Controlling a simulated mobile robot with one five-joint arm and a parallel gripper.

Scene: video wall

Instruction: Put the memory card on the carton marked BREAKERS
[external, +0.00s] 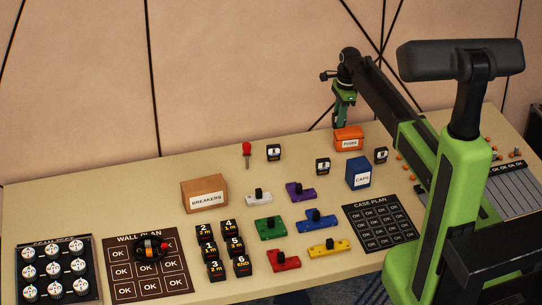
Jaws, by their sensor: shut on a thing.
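The carton marked BREAKERS (205,194) is a brown box with a white label, upright at the middle left of the table. My gripper (340,123) is at the far side of the table, just above and behind the orange carton marked FUSES (349,138). It is well to the right of the BREAKERS carton. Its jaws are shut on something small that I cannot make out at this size. I cannot pick out the memory card for certain in this view.
A blue CAPS carton (358,174), several black cubes (273,153) and a red-handled tool (247,154) stand nearby. Coloured blocks with black knobs (316,221) and numbered black blocks (210,251) fill the front. Bare table lies left of the BREAKERS carton.

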